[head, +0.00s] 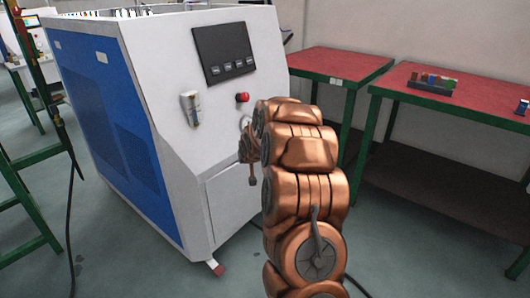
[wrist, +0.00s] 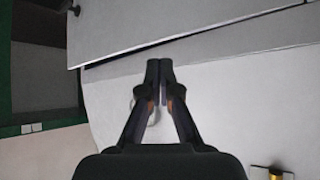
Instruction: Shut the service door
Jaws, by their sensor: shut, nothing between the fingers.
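The service door (head: 232,198) is the pale lower panel on the front of the white and blue generator (head: 160,120). In the wrist view the door (wrist: 190,25) fills the top, and a narrow dark gap runs along its edge beside the front panel (wrist: 245,95). I cannot tell how far it stands ajar. My gripper (wrist: 158,64) is shut and empty, its fingertips close to that gap; contact is unclear. In the head view my gripper (head: 252,181) is small, in front of the generator near the door's upper edge. My copper arm hides the door's right part.
A red button (head: 242,97) and a dark control panel (head: 223,52) are above on the generator. Red-topped tables (head: 340,64) stand to the right. A green metal frame (head: 32,158) and a black cable (head: 71,215) are at left. Floor in front is mostly clear.

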